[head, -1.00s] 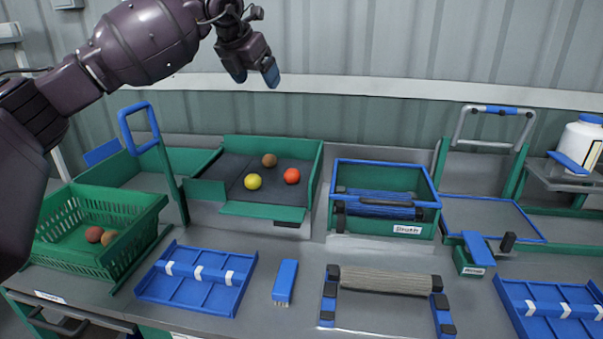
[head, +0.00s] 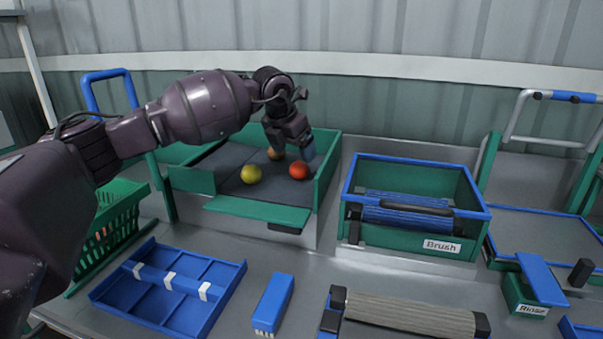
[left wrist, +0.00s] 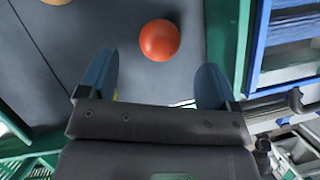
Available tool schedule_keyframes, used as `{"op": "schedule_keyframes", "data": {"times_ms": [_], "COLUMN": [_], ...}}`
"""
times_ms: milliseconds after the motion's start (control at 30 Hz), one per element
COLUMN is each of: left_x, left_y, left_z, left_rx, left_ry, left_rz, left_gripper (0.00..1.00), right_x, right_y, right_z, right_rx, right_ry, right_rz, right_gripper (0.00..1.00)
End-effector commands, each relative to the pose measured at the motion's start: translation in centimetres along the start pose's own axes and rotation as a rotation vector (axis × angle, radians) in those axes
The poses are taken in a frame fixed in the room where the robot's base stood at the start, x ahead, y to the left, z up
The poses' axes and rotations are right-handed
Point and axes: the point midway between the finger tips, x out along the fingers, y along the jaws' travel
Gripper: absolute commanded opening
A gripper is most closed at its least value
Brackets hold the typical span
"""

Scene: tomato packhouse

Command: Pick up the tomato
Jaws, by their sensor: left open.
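A red tomato (head: 299,170) sits in the green-walled tray (head: 193,180) with a dark mat. A yellow tomato (head: 251,174) lies to its left, and a brownish-orange one (head: 275,154) lies behind, partly hidden by my left gripper. My left gripper (head: 293,155) is above the tray, pointing down near the red tomato, open and empty. In the left wrist view the red tomato (left wrist: 160,40) is ahead of the blue fingertips (left wrist: 155,80), roughly centred between them and not touched. My right gripper is out of view.
A green bin labelled Brush (head: 400,238) with blue rollers stands right of the tray. A blue divided tray (head: 190,312), a blue brush (head: 273,302) and a grey roller (head: 405,314) lie in front. A green basket (head: 125,198) is at left.

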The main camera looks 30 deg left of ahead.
Motion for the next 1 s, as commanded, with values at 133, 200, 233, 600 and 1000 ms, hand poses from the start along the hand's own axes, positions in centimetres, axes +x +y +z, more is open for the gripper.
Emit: {"op": "schedule_keyframes", "data": {"times_ms": [133, 200, 233, 600, 1000], "left_x": [1.1, 1.5, 1.8, 6.2, 6.0], "left_y": [0.0, 0.0, 0.0, -0.1, -0.1], "left_z": [-0.1, -0.2, -0.2, -0.9, -0.8], "left_rx": [0.000, 0.000, 0.000, 0.001, 0.000], "left_ry": [0.001, 0.001, 0.002, 0.004, 0.000], "left_rz": [0.000, 0.000, 0.000, -0.001, 0.000], "left_gripper": [0.84, 0.84, 0.84, 0.84, 0.58], "right_x": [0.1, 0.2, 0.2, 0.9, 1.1], "right_y": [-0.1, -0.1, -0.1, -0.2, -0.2], "right_z": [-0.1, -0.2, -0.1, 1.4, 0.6], "right_rx": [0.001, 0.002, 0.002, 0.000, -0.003], "right_ry": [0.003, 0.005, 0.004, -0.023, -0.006], "right_rz": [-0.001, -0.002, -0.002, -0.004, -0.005], "right_gripper": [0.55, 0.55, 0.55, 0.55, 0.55]}}
